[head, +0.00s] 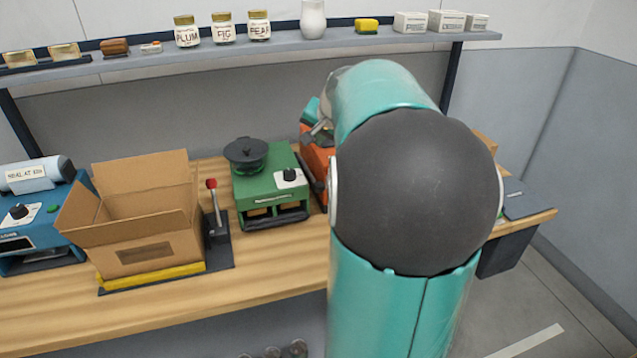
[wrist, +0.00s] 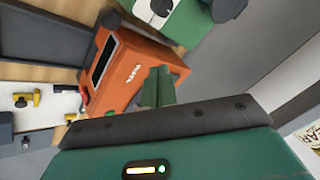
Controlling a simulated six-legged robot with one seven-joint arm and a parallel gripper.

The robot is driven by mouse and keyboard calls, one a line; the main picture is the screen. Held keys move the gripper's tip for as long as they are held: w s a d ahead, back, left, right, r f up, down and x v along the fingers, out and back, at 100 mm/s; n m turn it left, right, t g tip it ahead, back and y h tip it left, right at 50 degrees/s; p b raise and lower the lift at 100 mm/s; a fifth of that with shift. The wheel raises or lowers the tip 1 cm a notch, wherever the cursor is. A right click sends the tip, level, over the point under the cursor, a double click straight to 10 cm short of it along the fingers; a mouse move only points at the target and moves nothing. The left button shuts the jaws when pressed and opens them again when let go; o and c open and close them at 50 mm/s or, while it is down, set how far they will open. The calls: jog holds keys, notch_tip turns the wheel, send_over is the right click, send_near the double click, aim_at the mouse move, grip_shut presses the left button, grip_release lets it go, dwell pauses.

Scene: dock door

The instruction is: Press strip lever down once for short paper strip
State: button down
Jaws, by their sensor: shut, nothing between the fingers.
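An orange machine (head: 316,152) stands on the bench, mostly hidden behind my arm in the head view. In the wrist view the orange machine (wrist: 140,68) shows a dark slot and small white lettering on its faces. My gripper (wrist: 158,84) is shut and empty, its green fingers overlapping the orange machine in that view; I cannot tell whether they touch it. No lever on the orange machine shows clearly. A red-knobbed lever (head: 212,185) stands upright beside the cardboard box, and I cannot tell whether it is the strip lever.
A green machine (head: 266,190) with a black round top stands left of the orange one. An open cardboard box (head: 150,245) and a blue machine (head: 40,225) are further left. A shelf (head: 230,52) with jars runs behind. The front of the wooden bench (head: 270,268) is clear.

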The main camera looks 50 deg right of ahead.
aim_at(320, 185)
jog(key=shift+a+f, duration=0.1)
jog(key=shift+s+a+f, duration=0.1)
jog(key=shift+s+f, duration=0.05)
jog(key=shift+f, duration=1.25)
jog(key=shift+s+a+f, duration=0.1)
jog(key=shift+s+f, duration=0.1)
jog(key=shift+f, duration=1.25)
jog(key=shift+s+a+f, duration=0.1)
jog(key=shift+s+f, duration=0.05)
jog(key=shift+f, duration=1.25)
jog(key=shift+s+f, duration=0.1)
jog(key=shift+f, duration=0.3)
